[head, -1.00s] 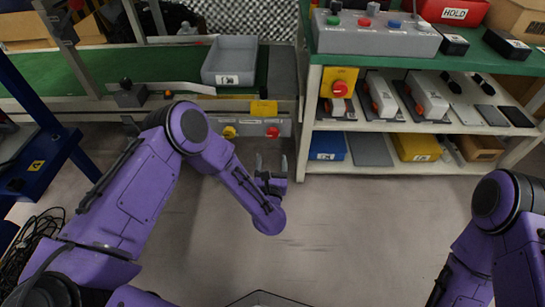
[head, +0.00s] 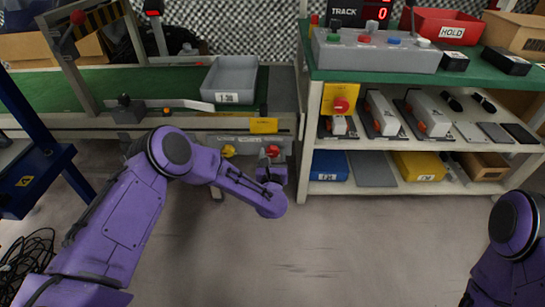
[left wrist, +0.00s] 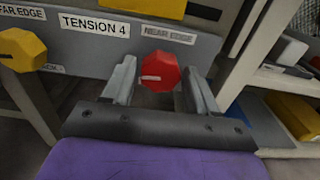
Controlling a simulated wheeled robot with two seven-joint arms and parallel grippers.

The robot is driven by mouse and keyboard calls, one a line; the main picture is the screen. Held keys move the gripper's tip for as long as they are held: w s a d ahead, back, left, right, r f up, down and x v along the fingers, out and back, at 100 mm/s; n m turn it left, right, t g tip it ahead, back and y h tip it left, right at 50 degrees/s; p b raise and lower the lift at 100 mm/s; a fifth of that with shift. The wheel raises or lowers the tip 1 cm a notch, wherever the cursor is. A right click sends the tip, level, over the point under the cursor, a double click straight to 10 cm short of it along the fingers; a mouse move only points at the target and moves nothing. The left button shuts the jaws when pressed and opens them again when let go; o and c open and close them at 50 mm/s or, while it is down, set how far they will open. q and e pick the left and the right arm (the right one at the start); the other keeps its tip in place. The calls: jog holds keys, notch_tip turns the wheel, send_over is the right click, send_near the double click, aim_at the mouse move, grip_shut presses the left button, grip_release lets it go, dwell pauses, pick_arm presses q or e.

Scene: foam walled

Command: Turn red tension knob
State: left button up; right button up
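The red tension knob (head: 272,151) sits on the grey conveyor side panel, right of a yellow knob (head: 229,150). In the left wrist view the red knob (left wrist: 160,72) is faceted, with a pale line pointing left, below a "NEAR EDGE" label (left wrist: 168,35). My left gripper (head: 272,168) is at the red knob. In the left wrist view its two fingers (left wrist: 160,82) are apart, one on each side of the knob; contact cannot be told. The yellow knob (left wrist: 21,50) is at the left there. My right gripper is not in view.
A grey bin (head: 230,82) stands on the green conveyor (head: 175,85) above the panel. A shelf unit (head: 400,187) with several devices and bins is close on the right, bearing a red stop button (head: 341,104). The floor (head: 330,250) in front is clear.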

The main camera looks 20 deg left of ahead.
pick_arm(q)
jog(key=c, duration=0.7)
jog(key=shift+m, duration=0.3)
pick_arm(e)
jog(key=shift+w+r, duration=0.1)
pick_arm(q)
jog(key=m+p, duration=0.1)
jog(key=m, duration=0.4)
jog(key=shift+p, duration=0.3)
jog(key=m+p, duration=0.1)
jog(key=m, duration=0.5)
jog(key=shift+s, duration=0.1)
jog(key=shift+m+p, duration=0.45)
jog(key=shift+m, duration=0.45)
jog(key=shift+m+p, duration=0.5)
jog(key=shift+m, duration=1.7)
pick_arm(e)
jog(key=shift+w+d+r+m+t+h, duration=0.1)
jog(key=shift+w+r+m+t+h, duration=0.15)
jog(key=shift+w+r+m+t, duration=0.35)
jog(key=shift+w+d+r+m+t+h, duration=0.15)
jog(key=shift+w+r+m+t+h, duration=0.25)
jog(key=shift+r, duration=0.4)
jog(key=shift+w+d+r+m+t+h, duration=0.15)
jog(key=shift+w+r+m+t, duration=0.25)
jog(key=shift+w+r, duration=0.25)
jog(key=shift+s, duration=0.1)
